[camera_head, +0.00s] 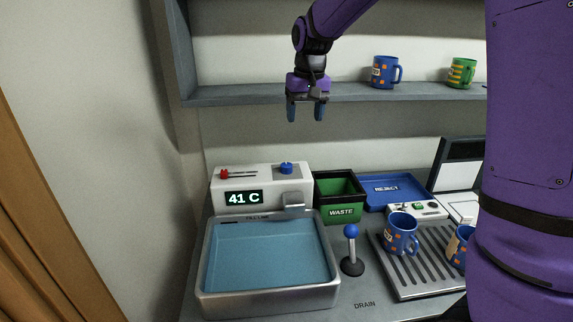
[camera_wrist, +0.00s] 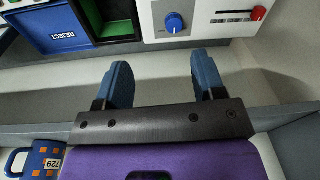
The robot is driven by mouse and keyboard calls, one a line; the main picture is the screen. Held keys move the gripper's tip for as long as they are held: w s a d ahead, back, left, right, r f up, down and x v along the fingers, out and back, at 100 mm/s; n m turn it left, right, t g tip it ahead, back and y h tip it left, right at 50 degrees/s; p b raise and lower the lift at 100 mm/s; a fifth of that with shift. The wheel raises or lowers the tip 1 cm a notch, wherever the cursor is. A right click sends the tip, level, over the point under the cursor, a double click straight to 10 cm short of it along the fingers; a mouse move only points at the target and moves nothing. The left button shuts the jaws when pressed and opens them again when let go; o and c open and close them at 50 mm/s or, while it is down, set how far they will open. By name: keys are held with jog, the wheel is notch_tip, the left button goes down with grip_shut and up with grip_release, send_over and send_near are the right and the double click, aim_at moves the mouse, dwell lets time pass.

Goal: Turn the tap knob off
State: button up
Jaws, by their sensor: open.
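The blue tap knob (camera_head: 286,168) sits on top of the white tap unit (camera_head: 234,182), whose display reads 41 C. In the wrist view the knob (camera_wrist: 174,22) lies beyond the fingertips, between their lines, with its white pointer mark showing. A red slider (camera_head: 224,174) is on the same unit, to the left in the head view. My gripper (camera_head: 305,112) is open and empty, pointing down, well above the unit and apart from the knob. Its two blue fingers also show in the wrist view (camera_wrist: 164,82). Water fills the basin (camera_head: 324,290) below the unit.
A shelf (camera_head: 235,95) holding a blue mug (camera_head: 381,73) and a green mug (camera_head: 458,74) is behind my gripper. A waste bin (camera_head: 345,213), a blue reject tray (camera_head: 410,188) and a blue-topped lever (camera_head: 352,250) stand right of the unit.

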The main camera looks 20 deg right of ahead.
jog(key=g, duration=0.1)
send_near(286, 165)
notch_tip(286, 165, down, 10)
jog(key=shift+w+r, duration=0.15)
dwell(0.4)
jog(key=c, duration=0.9)
jog(key=shift+n, duration=0.3)
jog(key=n, duration=0.4)
jog(key=shift+n, duration=2.5)
